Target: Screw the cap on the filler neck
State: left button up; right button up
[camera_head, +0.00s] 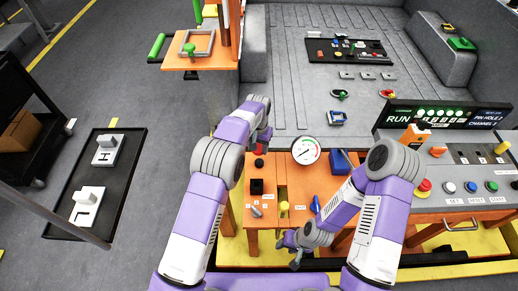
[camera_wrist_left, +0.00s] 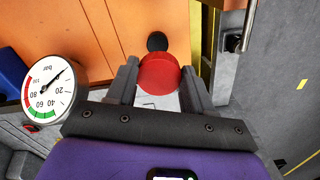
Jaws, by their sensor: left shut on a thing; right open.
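My left gripper (camera_wrist_left: 160,80) is shut on a red round cap (camera_wrist_left: 160,70), held between its two fingers. Just beyond the cap in the left wrist view is a black round piece (camera_wrist_left: 157,41) on the orange surface, perhaps the filler neck. The cap partly overlaps it there, and I cannot tell whether they touch. My right gripper (camera_head: 293,262) is open and empty at the table's front edge.
A pressure gauge (camera_head: 306,150) stands at the table's back edge, with a blue block (camera_head: 342,162) right of it. A control panel (camera_head: 455,190) is at right.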

pick_arm(q)
jog(key=shift+d+f, duration=0.15)
jog(key=shift+d, duration=0.05)
dwell(0.3)
jog(key=shift+f, duration=0.1)
jog(key=b, duration=0.3)
send_over(259, 163)
jog(key=shift+f, duration=2.8)
jog(key=shift+f+b, duration=0.85)
jog(key=shift+f, duration=0.6)
jog(key=o, duration=1.1)
